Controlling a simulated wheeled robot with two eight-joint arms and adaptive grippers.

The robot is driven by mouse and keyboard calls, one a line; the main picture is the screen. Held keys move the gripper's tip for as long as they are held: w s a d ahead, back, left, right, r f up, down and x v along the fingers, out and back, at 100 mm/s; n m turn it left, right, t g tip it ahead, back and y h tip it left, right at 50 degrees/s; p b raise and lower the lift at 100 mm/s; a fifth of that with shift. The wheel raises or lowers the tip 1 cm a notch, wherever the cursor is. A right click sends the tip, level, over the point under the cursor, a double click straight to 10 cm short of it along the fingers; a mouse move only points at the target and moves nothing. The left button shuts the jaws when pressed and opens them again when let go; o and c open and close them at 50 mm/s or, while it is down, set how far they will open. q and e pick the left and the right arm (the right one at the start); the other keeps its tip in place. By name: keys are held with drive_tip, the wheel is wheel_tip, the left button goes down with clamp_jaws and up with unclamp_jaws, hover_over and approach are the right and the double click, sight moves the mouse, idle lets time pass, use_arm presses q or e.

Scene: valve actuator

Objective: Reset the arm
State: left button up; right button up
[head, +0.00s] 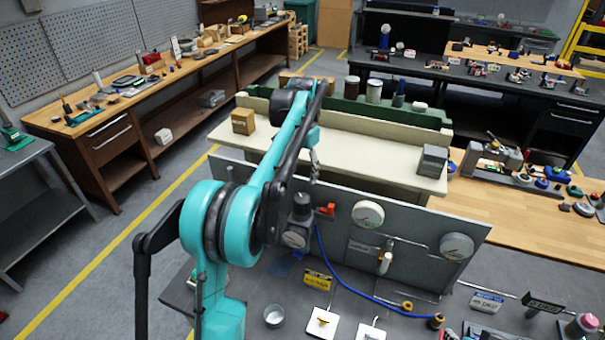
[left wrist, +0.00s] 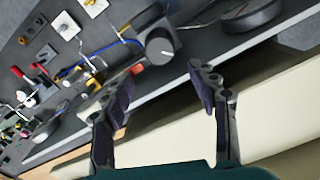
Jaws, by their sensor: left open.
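My left arm, teal and black, comes in from the lower left and reaches up past the front of the grey gauge panel (head: 335,235). My left gripper (head: 315,165) hangs small and partly hidden behind the arm, just above the panel's top edge. In the left wrist view the left gripper (left wrist: 160,82) has its two dark fingers spread wide, with nothing between them. A dark round knob unit (left wrist: 158,45) lies beyond the fingertips, apart from them. It shows in the head view as a grey cylinder (head: 302,207) beside a red handle (head: 326,209). My right gripper does not show.
The panel carries round white gauges (head: 368,214) and a blue cable (head: 335,272). A cream bench (head: 345,150) stands behind it, with a cardboard box (head: 243,121) and a grey box stack (head: 433,160). A wooden bench (head: 530,210) is at right. Open floor lies left.

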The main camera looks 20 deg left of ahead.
use_arm(q)
drive_tip(key=s+d+f+n+t+b, duration=0.1)
drive_tip(key=s+d+f+t+b, duration=0.1)
drive_tip(key=s+d+f+b, duration=0.3)
drive_tip(key=s+d+f+t+b, duration=0.1)
drive_tip(key=s+d+f+b, duration=0.25)
drive_tip(key=s+b, duration=0.45)
drive_tip(key=s+d+f+n+t+b, duration=0.1)
drive_tip(key=s+d+f+t+b, duration=0.1)
drive_tip(key=s+f+b, duration=0.4)
drive_tip(key=s+d+f+n+t+b, duration=0.1)
drive_tip(key=s+f+b, duration=0.5)
drive_tip(key=f, duration=1)
drive_tip(key=s+d+t, duration=0.1)
drive_tip(key=s, duration=0.2)
drive_tip(key=shift+s+d+f, duration=0.25)
drive_tip(key=shift+s+f, duration=0.15)
idle(1.1)
